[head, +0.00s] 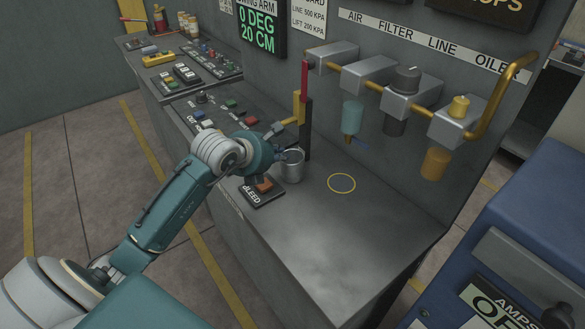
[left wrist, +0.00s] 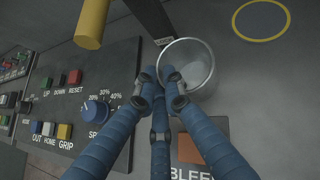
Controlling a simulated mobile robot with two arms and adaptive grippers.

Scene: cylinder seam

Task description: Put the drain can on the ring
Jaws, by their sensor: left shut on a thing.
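The drain can (head: 292,165) is a small grey metal cup, upright, beside the BLEED button at the left part of the grey bench top. My left gripper (head: 280,156) is shut on its near left side. In the left wrist view, the blue fingers (left wrist: 165,82) press against the wall of the can (left wrist: 195,62), whose open mouth shows. I cannot tell whether its base touches the bench. The ring (head: 341,183) is a thin yellow circle with a dark inside, a short way right of the can. It also shows in the left wrist view (left wrist: 262,36). My right gripper is out of view.
The BLEED button panel (head: 262,191) lies just in front of the can. A dark post with a red top (head: 305,85) and a yellow arm (head: 287,124) stands behind it. Filter units (head: 403,90) overhang the back of the bench. The bench right of the ring is clear.

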